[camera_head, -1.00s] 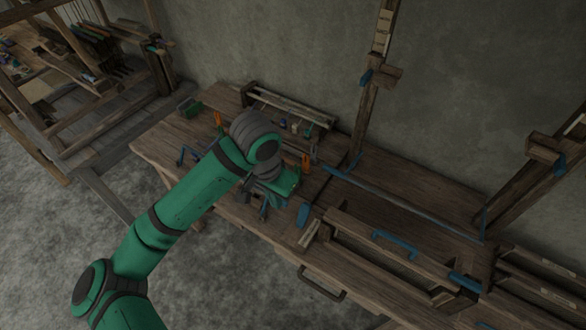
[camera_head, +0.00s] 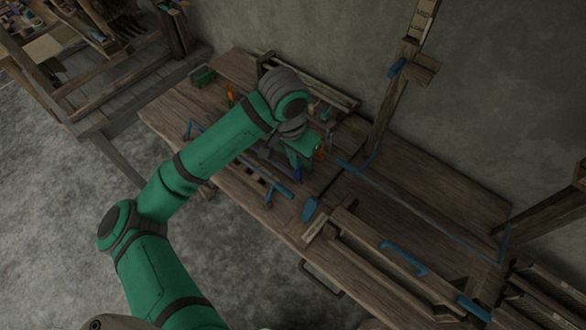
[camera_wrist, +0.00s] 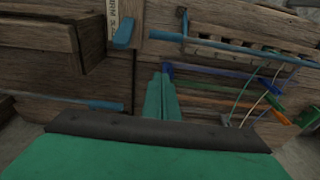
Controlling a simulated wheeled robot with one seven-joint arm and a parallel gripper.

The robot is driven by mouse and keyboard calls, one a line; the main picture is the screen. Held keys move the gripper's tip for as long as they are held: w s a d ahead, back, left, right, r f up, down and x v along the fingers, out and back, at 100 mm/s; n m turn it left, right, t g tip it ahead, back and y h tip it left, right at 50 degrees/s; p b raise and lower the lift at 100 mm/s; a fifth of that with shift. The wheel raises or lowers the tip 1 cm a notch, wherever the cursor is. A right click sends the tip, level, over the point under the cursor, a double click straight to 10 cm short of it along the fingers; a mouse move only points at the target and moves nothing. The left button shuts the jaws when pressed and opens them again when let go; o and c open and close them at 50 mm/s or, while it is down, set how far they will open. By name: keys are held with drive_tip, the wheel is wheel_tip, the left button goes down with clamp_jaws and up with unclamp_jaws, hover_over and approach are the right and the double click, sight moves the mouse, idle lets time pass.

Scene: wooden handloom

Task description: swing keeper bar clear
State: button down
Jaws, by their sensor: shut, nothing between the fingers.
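My gripper (camera_head: 297,172) is shut and empty, over the bench between the tools and the loom frame. In the wrist view its green fingers (camera_wrist: 162,98) lie together in the middle. I cannot tell for sure which part is the keeper bar. A long thin blue-edged bar (camera_head: 415,212) lies across the frame's bed, to the right of my gripper. A blue paddle-shaped grip (camera_head: 311,208) sits at the frame's near left corner, just below my gripper. A blue handle (camera_head: 403,257) is on the front wooden rail (camera_head: 385,262). No contact with these shows.
A wooden post (camera_head: 392,110) with a blue knob (camera_head: 397,67) rises behind the bench (camera_head: 175,112). A rack with rails (camera_head: 335,92) stands at the bench's back. Orange and blue-handled tools lie around my gripper. A green box (camera_head: 202,77) is at the far left.

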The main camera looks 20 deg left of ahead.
drive_tip(key=f, duration=0.6)
drive_tip(key=w+f, duration=0.1)
drive_tip(key=f, duration=0.2)
drive_tip(key=shift+d, duration=0.15)
drive_tip(key=shift+s+a+r, duration=0.1)
drive_tip(key=shift+s+a, duration=0.1)
drive_tip(key=shift+s, duration=0.35)
drive_tip(key=shift+s+a+r, duration=0.1)
drive_tip(key=shift+s+a, duration=0.15)
drive_tip(key=shift+s, duration=0.35)
drive_tip(key=shift+s+a+r, duration=0.1)
drive_tip(key=shift+s+a, duration=0.1)
drive_tip(key=shift+s, duration=0.35)
